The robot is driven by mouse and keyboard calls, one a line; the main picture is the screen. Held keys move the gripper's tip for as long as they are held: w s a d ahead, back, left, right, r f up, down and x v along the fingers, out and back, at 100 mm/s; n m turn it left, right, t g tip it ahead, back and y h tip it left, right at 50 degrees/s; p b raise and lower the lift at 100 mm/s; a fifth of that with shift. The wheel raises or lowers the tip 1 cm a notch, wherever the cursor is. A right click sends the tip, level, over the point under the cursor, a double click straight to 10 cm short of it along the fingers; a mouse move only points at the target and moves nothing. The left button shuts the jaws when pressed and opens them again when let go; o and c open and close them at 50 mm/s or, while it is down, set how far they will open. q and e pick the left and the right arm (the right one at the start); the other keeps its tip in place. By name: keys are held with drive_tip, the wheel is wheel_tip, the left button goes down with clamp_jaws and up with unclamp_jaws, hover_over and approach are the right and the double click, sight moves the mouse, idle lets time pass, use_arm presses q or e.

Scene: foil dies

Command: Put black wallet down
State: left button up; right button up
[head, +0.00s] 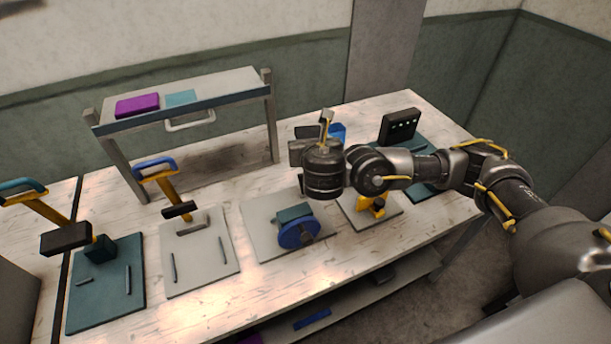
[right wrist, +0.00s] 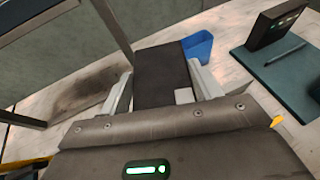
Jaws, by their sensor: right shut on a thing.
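The black wallet (right wrist: 160,77) is a flat dark slab between the two pale fingers of my right gripper (right wrist: 163,90) in the right wrist view. The fingers are shut on its sides. In the head view, the right gripper (head: 303,147) is above the back middle of the workbench, and part of the wallet (head: 307,131) shows as a dark patch just beyond it. I cannot tell whether the wallet touches the bench top. My left gripper is not in view.
A blue cup (head: 338,132) stands close to the wallet's right. A black box (head: 399,126) stands on a teal mat at the back right. A raised shelf (head: 225,84) is to the left. Hand presses and mats fill the front; pale wood (head: 240,180) shows between.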

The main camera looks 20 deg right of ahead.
drive_tip(key=a+f+m+g+h+p, duration=0.5)
drive_tip(key=f+m+g+h+p, duration=0.2)
drive_tip(key=f+m+h+p, duration=0.1)
drive_tip(key=w+m+h+p, duration=0.1)
drive_tip(key=m+p, duration=0.1)
drive_tip(key=shift+f+p, duration=0.25)
drive_tip(key=shift+p, duration=0.15)
